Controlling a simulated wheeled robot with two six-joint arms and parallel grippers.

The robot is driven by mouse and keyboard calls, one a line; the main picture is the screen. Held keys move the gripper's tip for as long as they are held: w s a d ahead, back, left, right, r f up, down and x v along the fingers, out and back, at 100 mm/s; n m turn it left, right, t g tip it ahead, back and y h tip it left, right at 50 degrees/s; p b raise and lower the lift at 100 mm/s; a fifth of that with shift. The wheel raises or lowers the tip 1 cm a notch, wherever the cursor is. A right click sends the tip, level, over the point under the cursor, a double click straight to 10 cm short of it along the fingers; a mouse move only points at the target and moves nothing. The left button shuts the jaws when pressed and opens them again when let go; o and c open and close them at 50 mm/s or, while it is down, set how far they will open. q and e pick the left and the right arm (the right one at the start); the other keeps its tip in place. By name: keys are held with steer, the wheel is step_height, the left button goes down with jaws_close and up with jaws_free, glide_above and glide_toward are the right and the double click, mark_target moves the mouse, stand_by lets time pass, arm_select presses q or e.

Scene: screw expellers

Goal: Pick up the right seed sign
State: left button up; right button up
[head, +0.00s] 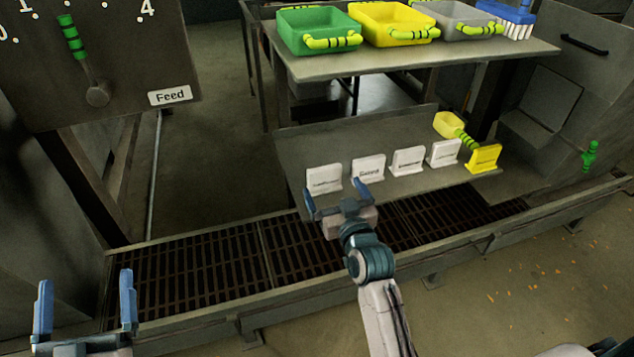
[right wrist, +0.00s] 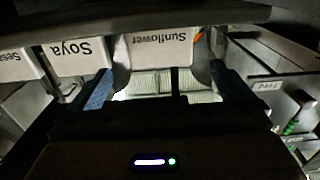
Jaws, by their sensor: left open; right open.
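Several white seed signs stand in a row on a low grey shelf (head: 290,150). The leftmost sign (head: 323,179) reads Sunflower (right wrist: 158,48) in the right wrist view, where it appears upside down. Beside it is the Soya sign (head: 368,168), also in the right wrist view (right wrist: 77,55), and then one starting "Ses" (right wrist: 18,64). My left gripper (head: 85,278) is open and empty at lower left.
An upper shelf (head: 410,62) holds green (head: 318,28), yellow (head: 390,22) and grey trays (head: 455,20). A grated trough (head: 285,252) runs below. A Feed lever panel (head: 130,65) is at upper left.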

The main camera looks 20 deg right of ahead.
mark_target(326, 175)
steer(key=shift+w, duration=0.9)
steer(key=shift+w+a+b, duration=0.15)
steer(key=shift+w+b, duration=0.45)
steer(key=shift+w, duration=2)
arm_select(q)
step_height(326, 175, up, 6)
steer(key=s+m+t+h, duration=0.1)
steer(key=s+t, duration=0.1)
steer(key=t, duration=0.2)
steer(key=shift+s+f, duration=0.2)
steer(key=shift+s, duration=0.05)
arm_select(e)
steer(key=c, duration=1)
